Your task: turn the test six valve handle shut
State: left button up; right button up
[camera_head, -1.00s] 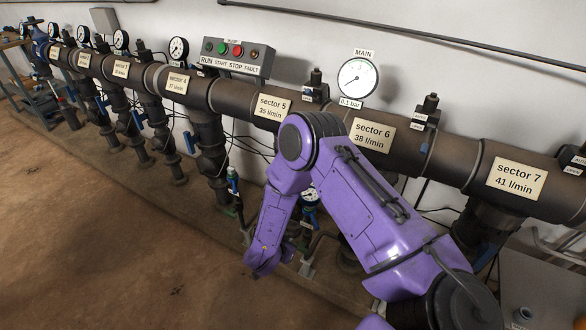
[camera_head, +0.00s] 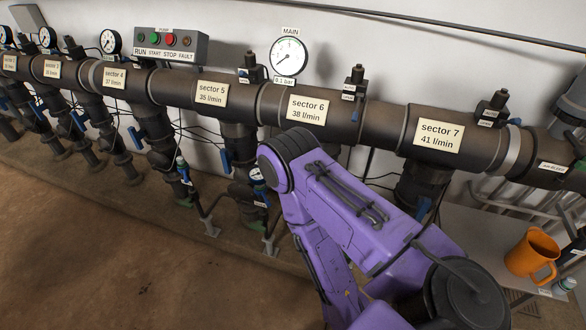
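The sector 6 label (camera_head: 307,109) is on the thick dark main pipe (camera_head: 385,118). My purple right arm (camera_head: 345,205) covers much of the area below it. Its lower section runs off the bottom edge, so my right gripper is out of view. A small gauge (camera_head: 257,175) shows beside the arm's elbow, by a drop pipe. My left gripper is not in view.
An orange mug (camera_head: 533,254) stands on a pale surface at right. The sector 7 pipe drop (camera_head: 422,185) is right of my arm. A pump control box (camera_head: 170,46) and main gauge (camera_head: 288,56) are on the wall. The brown floor (camera_head: 120,255) at lower left is clear.

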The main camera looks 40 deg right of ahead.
aim_at(258, 226)
jog(key=z, duration=3.85)
jog(key=i, duration=0.1)
jog(key=u, duration=2.95)
jog(key=i, duration=0.5)
jog(key=u, duration=0.1)
